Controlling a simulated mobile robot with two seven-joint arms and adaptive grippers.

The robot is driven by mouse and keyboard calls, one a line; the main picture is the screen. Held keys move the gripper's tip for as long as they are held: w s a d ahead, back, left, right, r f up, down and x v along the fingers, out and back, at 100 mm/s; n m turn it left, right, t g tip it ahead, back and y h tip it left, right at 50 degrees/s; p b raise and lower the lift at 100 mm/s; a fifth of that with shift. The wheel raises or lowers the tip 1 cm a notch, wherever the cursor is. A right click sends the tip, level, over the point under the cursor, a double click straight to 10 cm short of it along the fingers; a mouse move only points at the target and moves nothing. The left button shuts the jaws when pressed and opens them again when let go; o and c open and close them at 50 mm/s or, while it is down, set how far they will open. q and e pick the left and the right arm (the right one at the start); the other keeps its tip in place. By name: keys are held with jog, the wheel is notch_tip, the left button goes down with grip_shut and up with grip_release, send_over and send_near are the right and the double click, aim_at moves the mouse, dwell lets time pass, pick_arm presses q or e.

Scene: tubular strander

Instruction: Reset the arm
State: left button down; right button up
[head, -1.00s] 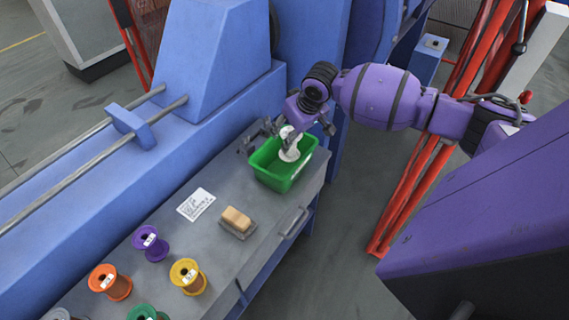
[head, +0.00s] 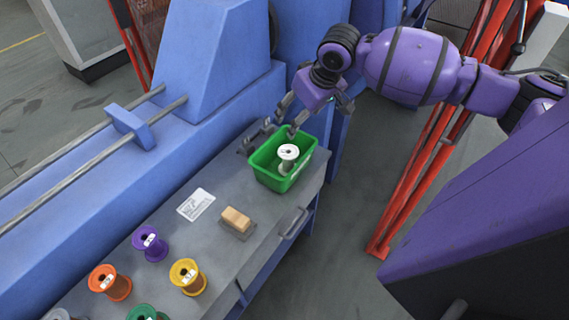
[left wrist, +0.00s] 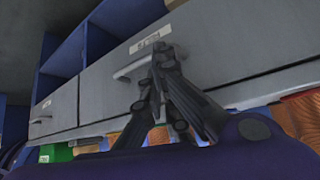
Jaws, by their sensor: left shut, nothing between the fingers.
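My right gripper (head: 312,112) comes in from the right in the head view. Its fingers are spread and empty, above and just behind the green bin (head: 268,181). A white spool (head: 288,152) stands in the bin, apart from the fingers. My left gripper (left wrist: 162,52) shows only in the left wrist view. Its fingers are shut together with nothing between them. They appear in front of a grey drawer front with a handle (left wrist: 133,68); whether they touch it I cannot tell.
On the grey bench (head: 150,277) are purple (head: 150,244), orange (head: 110,283), yellow (head: 188,277) and green (head: 146,313) spools, a label card (head: 196,204) and a wooden-topped block (head: 236,219). Blue machinery (head: 207,60) stands behind. Red bars (head: 411,190) rise at the right.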

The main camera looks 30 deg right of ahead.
jog(key=shift+v, duration=0.95)
jog(key=s+a+f+y+p, duration=0.1)
jog(key=s+a+f, duration=0.25)
jog(key=f, duration=0.35)
jog(key=s+a+f+t, duration=0.1)
jog(key=s+a+f, duration=0.25)
jog(key=f, duration=0.35)
jog(key=s+a+f+y+p, duration=0.1)
jog(key=s+a+f, duration=0.1)
jog(key=s+f, duration=0.4)
pick_arm(q)
jog(key=r, duration=0.1)
jog(key=r+p, duration=0.1)
jog(key=w+d+r+p, duration=0.1)
jog(key=shift+r, duration=0.35)
pick_arm(e)
jog(key=s+a+f+t+h, duration=0.1)
jog(key=s+a+f, duration=0.3)
jog(key=s, duration=0.6)
jog(key=s+a+f+t+h, duration=0.1)
jog(key=s+a+f, duration=0.3)
jog(key=s, duration=0.6)
jog(key=shift+a+m+t, duration=0.3)
jog(key=shift+a+t, duration=0.2)
jog(key=shift+a, duration=0.1)
